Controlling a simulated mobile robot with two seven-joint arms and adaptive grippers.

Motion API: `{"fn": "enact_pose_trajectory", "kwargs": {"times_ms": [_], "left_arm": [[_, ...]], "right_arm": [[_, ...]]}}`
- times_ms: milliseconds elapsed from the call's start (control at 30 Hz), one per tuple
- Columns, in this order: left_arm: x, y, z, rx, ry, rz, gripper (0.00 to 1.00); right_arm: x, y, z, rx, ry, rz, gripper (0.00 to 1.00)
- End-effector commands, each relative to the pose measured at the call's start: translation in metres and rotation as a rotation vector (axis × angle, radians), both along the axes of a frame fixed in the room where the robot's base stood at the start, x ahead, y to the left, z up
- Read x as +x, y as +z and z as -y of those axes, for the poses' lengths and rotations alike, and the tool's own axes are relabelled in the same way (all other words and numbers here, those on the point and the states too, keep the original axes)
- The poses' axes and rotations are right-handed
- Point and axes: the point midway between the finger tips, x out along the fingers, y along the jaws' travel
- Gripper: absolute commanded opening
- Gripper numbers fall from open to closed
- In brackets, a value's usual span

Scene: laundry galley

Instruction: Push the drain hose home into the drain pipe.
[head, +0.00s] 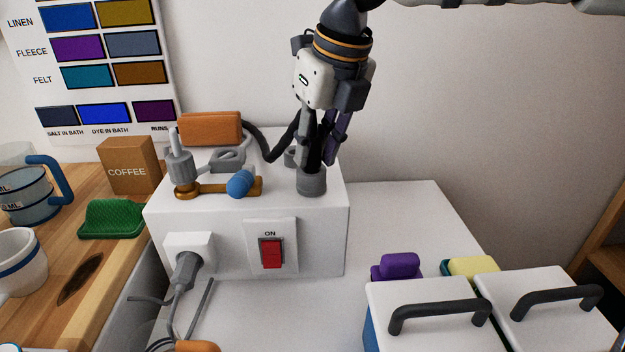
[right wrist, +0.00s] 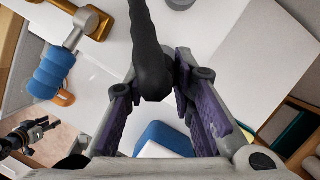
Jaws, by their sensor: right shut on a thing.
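The drain hose (right wrist: 150,45) is black and ribbed. It loops up from behind the orange block to my right gripper (head: 322,155). The gripper points down and is shut on the hose near its end, which lies between the purple-padded fingers (right wrist: 178,92) in the right wrist view. The drain pipe (head: 312,184) is a short grey upright tube on the white box, directly below the fingers. The hose end appears at its mouth; I cannot tell how far inside it is. A dark shape (right wrist: 25,135), apparently my left gripper, shows at the wrist view's left edge, too small to read.
On the white box (head: 200,222) stand an orange block (head: 210,128), a grey valve (head: 181,170) and a blue-handled brass fitting (head: 240,183). A red switch (head: 271,253) and plug (head: 187,268) are on its front. Lidded bins (head: 430,310) stand front right.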

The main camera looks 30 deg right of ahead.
Motion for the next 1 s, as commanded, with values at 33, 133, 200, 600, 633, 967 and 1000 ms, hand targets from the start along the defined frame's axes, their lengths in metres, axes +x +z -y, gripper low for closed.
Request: {"fn": "enact_pose_trajectory", "kwargs": {"times_ms": [33, 133, 200, 600, 633, 967, 1000], "left_arm": [[-0.0003, -0.0004, 0.0000, 0.000, 0.000, -0.002, 0.40], [-0.0004, -0.0003, 0.0000, 0.000, 0.000, -0.002, 0.40], [-0.0005, -0.0004, 0.0000, 0.000, 0.000, -0.002, 0.40], [-0.0003, -0.0003, 0.0000, 0.000, 0.000, -0.001, 0.40], [-0.0003, -0.0003, 0.0000, 0.000, 0.000, -0.001, 0.40], [-0.0002, -0.0003, 0.0000, 0.000, 0.000, -0.001, 0.40], [-0.0002, -0.0002, 0.0000, 0.000, 0.000, -0.001, 0.40]], "right_arm": [[-0.0003, -0.0029, 0.0001, 0.001, -0.001, -0.005, 0.00], [-0.0004, -0.0052, 0.0001, 0.000, -0.001, -0.006, 0.00], [-0.0005, -0.0067, 0.0002, 0.000, -0.001, -0.006, 0.00], [-0.0003, -0.0060, 0.0002, 0.000, -0.001, -0.004, 0.38], [-0.0002, -0.0059, 0.0002, 0.000, 0.000, -0.004, 0.35], [0.0001, -0.0020, 0.0001, 0.000, -0.001, -0.002, 0.35], [0.0004, 0.0018, 0.0001, -0.001, 0.000, -0.001, 0.35]]}}
